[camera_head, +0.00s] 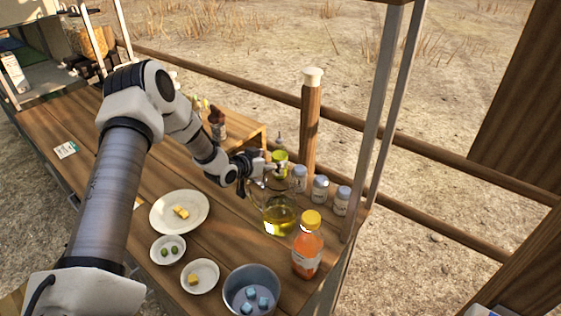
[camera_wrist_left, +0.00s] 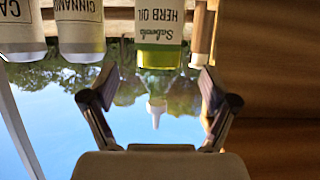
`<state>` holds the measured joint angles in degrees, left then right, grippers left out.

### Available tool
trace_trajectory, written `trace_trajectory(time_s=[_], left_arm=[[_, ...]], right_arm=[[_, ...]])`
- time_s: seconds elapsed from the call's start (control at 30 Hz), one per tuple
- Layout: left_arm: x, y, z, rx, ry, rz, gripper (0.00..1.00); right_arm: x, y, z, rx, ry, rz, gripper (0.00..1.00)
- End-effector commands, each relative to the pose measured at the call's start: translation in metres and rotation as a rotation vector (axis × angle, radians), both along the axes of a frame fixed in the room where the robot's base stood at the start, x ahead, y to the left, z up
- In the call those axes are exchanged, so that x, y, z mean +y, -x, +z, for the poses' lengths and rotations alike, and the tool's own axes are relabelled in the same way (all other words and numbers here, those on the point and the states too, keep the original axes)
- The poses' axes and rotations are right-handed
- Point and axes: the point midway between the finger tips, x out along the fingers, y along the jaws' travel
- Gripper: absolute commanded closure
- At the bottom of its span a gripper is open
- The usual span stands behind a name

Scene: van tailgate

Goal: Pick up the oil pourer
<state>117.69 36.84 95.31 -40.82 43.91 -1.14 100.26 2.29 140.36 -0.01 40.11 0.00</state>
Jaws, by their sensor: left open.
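My right gripper is not in view.
Several spice jars (camera_head: 320,188) stand right beside the pourer. A glass jug of yellow oil (camera_head: 280,217) and an orange-capped bottle (camera_head: 307,248) are nearer. Plates (camera_head: 160,222), a metal bowl (camera_head: 233,285) and a wooden post (camera_head: 311,125) surround the area.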

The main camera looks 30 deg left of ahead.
Motion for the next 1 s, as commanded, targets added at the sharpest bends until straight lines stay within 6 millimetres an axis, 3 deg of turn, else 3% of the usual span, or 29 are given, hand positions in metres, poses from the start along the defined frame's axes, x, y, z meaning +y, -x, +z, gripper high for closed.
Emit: trace_trajectory(time_s=[0.3,0.53,0.7,0.77,1.0], left_arm=[[-0.006,-0.048,-0.020,0.001,-0.003,-0.002,0.14],[-0.006,-0.050,-0.021,0.000,0.001,-0.001,0.14],[-0.005,-0.050,-0.021,0.000,0.001,-0.001,0.74],[-0.006,-0.050,-0.021,0.000,0.000,-0.001,0.93],[-0.005,-0.050,-0.020,0.000,0.000,-0.001,0.93]], right_arm=[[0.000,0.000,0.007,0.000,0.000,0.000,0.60],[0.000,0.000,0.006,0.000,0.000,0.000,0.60],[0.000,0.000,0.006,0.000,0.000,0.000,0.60],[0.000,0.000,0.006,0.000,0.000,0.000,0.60],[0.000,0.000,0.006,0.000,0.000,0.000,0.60]])
